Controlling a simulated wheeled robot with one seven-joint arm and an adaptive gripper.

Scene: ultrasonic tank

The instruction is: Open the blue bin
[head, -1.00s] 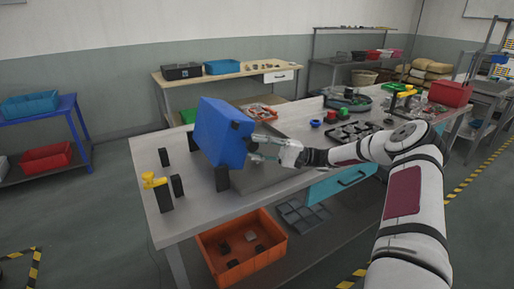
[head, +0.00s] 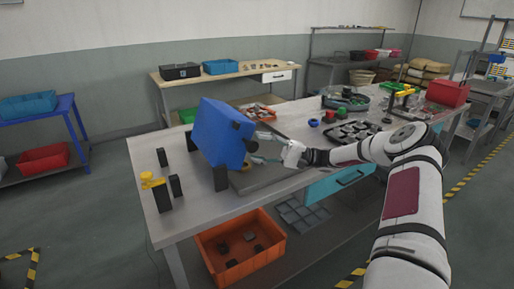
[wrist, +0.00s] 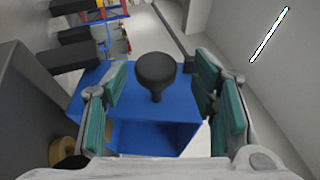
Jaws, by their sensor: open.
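The blue bin (head: 220,132) sits tilted on the workbench, in the left half of the head view. A small black knob (head: 251,146) sticks out from its side toward my gripper (head: 268,149). In the wrist view the blue bin (wrist: 150,138) lies ahead, with the round dark knob (wrist: 156,72) between the open fingers of my gripper (wrist: 160,105). The fingers have teal pads, one on each side of the knob, with gaps visible. Part of an open, hollow side of the blue body shows below the knob.
Black posts (head: 175,187) and a yellow-topped post (head: 152,182) stand left of the bin. A black tray (head: 352,133) and small parts lie to the right on the workbench (head: 195,215). An orange crate (head: 270,262) stands on the shelf below.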

